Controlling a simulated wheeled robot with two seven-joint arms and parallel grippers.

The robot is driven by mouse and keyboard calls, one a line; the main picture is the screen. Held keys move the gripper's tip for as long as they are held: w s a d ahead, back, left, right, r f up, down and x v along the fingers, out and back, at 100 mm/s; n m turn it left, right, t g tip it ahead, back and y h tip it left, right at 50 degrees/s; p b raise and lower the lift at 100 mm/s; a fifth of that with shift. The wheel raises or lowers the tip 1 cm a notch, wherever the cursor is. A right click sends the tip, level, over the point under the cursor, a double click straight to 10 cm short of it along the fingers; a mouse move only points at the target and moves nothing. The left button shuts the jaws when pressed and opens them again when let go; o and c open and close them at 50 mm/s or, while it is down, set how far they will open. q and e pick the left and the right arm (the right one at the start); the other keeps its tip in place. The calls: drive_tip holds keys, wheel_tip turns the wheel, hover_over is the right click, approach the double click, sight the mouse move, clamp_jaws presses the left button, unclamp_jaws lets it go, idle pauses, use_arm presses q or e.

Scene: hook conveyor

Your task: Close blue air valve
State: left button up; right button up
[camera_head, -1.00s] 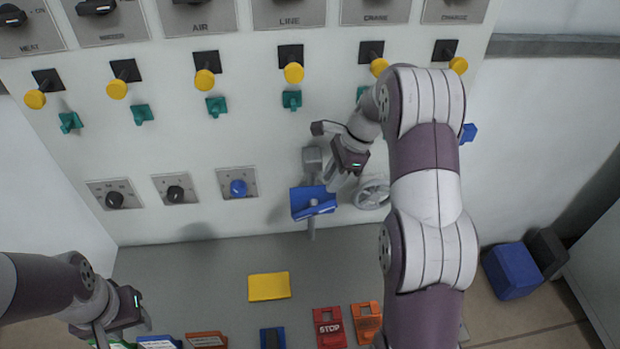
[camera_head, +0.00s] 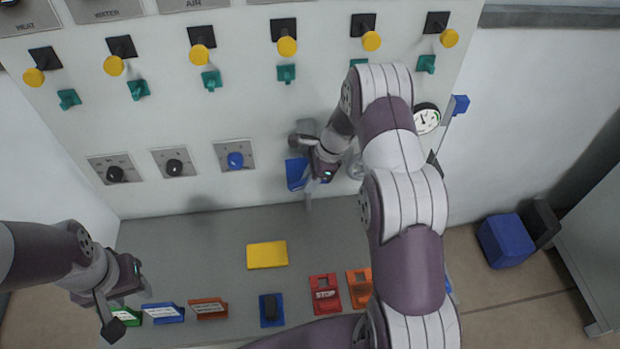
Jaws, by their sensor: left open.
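The blue air valve (camera_head: 296,174) has a flat blue handle on a grey vertical pipe, low on the white panel right of centre. My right gripper (camera_head: 304,164) is at the valve, overlapping the right part of its handle in the picture. One dark-tipped finger shows beside the pipe above the handle; the other is partly lost against the valve. I cannot tell whether the fingers touch or grip it. My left gripper (camera_head: 128,310) is open and empty at the lower left, over the near edge of the grey shelf, far from the valve.
A yellow block (camera_head: 267,255) and several coloured tags lie on the grey shelf (camera_head: 200,240). A gauge (camera_head: 426,119) is at right; my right arm hides part of the panel. A blue box (camera_head: 505,240) stands on the floor.

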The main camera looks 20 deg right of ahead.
clamp_jaws()
drive_tip(key=f+y+b, duration=0.1)
drive_tip(key=b, duration=0.3)
drive_tip(key=shift+d+f+y, duration=0.1)
drive_tip(key=shift+d+y, duration=0.05)
drive_tip(key=shift+y, duration=0.25)
wheel_tip(320, 180, up, 3)
drive_tip(key=y+p, duration=0.1)
drive_tip(key=p, duration=0.2)
drive_tip(key=shift+f+t+y+p, duration=0.2)
drive_tip(key=shift+t+y+p, duration=0.2)
drive_tip(key=p, duration=0.6)
drive_tip(key=shift+w+y+p, duration=0.15)
drive_tip(key=shift+y+p, duration=0.25)
drive_tip(key=shift+f+p, duration=0.35)
drive_tip(key=shift+f, duration=0.2)
drive_tip(key=shift+o, duration=1.6)
unclamp_jaws()
drive_tip(key=shift+f, duration=0.1)
